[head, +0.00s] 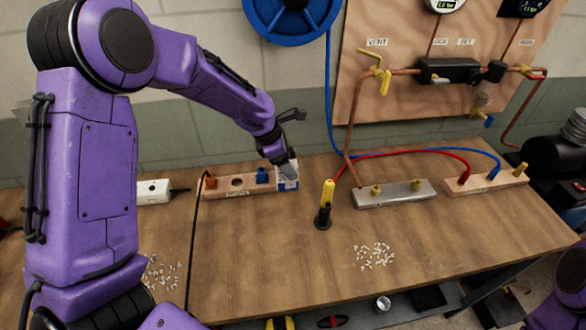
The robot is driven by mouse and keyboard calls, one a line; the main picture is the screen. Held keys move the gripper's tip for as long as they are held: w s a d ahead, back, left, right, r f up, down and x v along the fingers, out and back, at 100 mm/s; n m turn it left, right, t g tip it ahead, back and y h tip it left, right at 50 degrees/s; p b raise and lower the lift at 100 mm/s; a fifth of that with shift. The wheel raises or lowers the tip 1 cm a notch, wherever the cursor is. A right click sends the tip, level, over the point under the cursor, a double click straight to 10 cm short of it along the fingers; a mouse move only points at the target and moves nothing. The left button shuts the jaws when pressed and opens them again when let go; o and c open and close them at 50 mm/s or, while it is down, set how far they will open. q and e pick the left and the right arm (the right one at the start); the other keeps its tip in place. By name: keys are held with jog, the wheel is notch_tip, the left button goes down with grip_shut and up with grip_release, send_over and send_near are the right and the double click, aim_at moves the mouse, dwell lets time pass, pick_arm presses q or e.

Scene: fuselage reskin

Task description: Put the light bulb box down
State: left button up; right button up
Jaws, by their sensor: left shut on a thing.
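My left arm reaches in from the left, and my left gripper (287,170) points down towards the back part of the workbench. It is shut on the light bulb box (289,185), a small white and blue box partly hidden by the fingers. The box is at the right end of a wooden block (227,189) that carries an orange and a blue fitting. I cannot tell whether the box touches the bench top or the block. My right gripper is not in view.
On the wooden workbench (290,260), a yellow and black tool (326,204) stands upright right of the box. Beyond it are a metal manifold (394,193) and another wooden block (486,181) with hoses. Small white pieces (374,256) lie scattered in front. The bench centre is clear.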

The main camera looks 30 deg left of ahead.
pick_arm(q)
jog(key=shift+g, duration=0.3)
jog(key=w+f+p, duration=0.1)
jog(key=w+f, duration=0.5)
jog(key=f, duration=0.1)
jog(key=shift+w+p, duration=0.3)
jog(key=shift+s+f, duration=0.25)
jog(key=shift+f, duration=0.05)
jog(key=shift+s+r, duration=0.2)
jog(key=shift+s, duration=0.55)
jog(key=shift+w+f, duration=0.25)
jog(key=o, duration=1)
jog(key=shift+w+f, duration=0.2)
jog(key=shift+w, duration=0.15)
jog(key=shift+s+r, duration=0.3)
jog(key=shift+s, duration=0.05)
jog(key=b+v, duration=0.1)
jog(key=v, duration=1.1)
jog(key=shift+w, duration=0.1)
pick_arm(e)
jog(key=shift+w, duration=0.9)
